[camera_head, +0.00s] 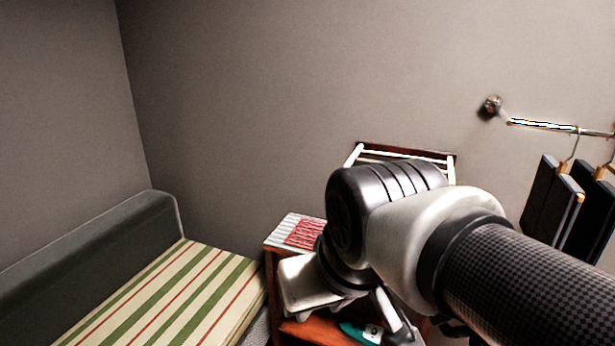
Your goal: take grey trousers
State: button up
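Two dark, folded garments that look like trousers hang at the right on hangers from a metal wall rail (545,125). The nearer one (548,198) looks dark grey to blue-black. The other (592,215) is partly hidden behind it and close to the picture's right edge. I cannot tell which one is the grey pair. My arm comes in from the lower right and crosses below the garments. My gripper (392,318) is low in the middle, over the wooden stand and well left of the garments. Its fingertips are mostly hidden or cut off, so its opening is unclear.
A wooden stand (272,290) holds a red patterned cloth (305,233) on top and a teal item (360,331) lower down. A white-barred rack (405,153) is behind my arm. A striped bench (165,300) fills the lower left. The wall above is bare.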

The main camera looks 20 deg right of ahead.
aim_at(555, 200)
jog(key=z, duration=1.75)
jog(key=i+j+z, duration=0.15)
jog(key=i+z, duration=0.3)
jog(key=i+j+z, duration=0.35)
jog(key=i+j, duration=0.05)
jog(key=j, duration=0.1)
